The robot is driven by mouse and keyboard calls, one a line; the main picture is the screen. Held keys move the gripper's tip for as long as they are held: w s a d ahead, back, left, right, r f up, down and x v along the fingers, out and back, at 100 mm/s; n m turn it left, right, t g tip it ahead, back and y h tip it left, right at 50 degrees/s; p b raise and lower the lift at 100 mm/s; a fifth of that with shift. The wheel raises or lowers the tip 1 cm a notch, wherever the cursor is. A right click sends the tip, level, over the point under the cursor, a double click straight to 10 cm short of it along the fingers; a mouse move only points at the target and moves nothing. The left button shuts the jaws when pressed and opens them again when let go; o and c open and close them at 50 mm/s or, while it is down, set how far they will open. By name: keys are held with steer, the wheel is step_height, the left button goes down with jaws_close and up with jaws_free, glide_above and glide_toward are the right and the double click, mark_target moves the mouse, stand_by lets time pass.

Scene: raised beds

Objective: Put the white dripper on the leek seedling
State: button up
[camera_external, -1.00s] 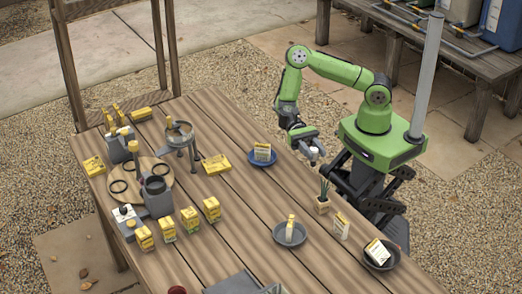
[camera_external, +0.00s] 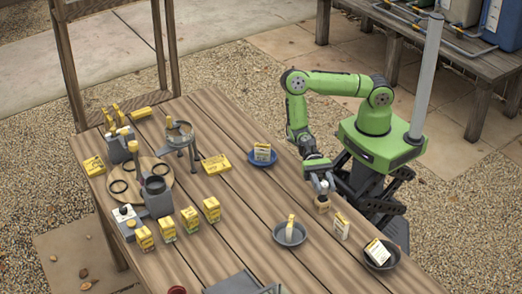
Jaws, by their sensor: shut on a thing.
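The leek seedling stands in a small tan pot (camera_external: 322,206) near the right edge of the wooden table. My gripper (camera_external: 323,190) is right above this pot, pointing down. It is shut on the white dripper (camera_external: 324,186), which is a tiny pale shape between the fingertips. The seedling's green leaves are hidden behind the gripper and dripper. I cannot tell whether the dripper touches the seedling.
A blue saucer (camera_external: 263,158) with a seed packet lies to the upper left. A grey saucer (camera_external: 289,233), a standing packet (camera_external: 341,227) and a dark saucer (camera_external: 381,255) are nearby. Packets and tools fill the table's left. Bare planks lie between.

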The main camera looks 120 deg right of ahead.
steer(key=o, duration=1)
